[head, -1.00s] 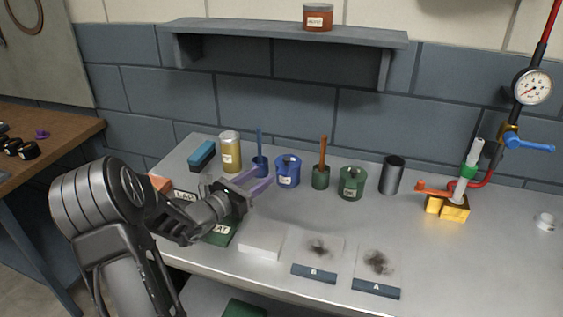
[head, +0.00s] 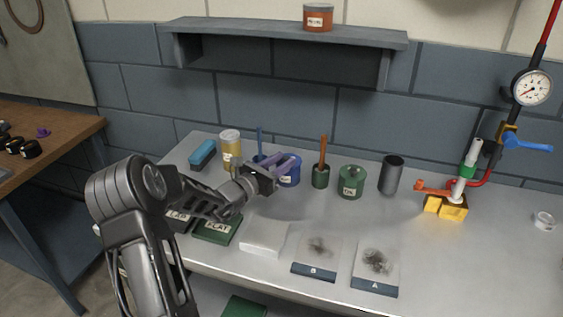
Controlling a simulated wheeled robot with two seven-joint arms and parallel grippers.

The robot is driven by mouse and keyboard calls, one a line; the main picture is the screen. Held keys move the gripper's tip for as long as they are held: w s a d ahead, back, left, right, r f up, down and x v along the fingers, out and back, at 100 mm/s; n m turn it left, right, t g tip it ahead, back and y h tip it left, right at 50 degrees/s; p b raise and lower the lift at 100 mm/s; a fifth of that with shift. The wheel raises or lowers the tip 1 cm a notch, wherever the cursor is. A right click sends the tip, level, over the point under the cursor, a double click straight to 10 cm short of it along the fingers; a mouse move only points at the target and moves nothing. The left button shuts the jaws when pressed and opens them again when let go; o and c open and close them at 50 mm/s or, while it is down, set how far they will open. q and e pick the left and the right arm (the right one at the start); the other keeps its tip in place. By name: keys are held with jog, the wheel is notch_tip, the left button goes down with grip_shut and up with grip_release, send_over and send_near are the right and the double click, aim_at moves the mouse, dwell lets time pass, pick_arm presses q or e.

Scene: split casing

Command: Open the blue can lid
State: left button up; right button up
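The blue can (head: 290,177) stands on the grey bench, left of the green can. Its lid is largely hidden behind my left gripper (head: 284,161). The gripper's two purple fingers reach over the top of the blue can from the left, with a gap between them. I cannot tell whether either finger touches the lid. My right gripper is not in view.
A small blue pot with a brush (head: 259,158) is close behind the gripper, beside a yellow can (head: 230,145). A green pot with a brush (head: 321,176), a green can (head: 351,184) and a dark cup (head: 391,174) stand to the right.

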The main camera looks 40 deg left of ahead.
pick_arm(q)
grip_shut()
dwell(1.1)
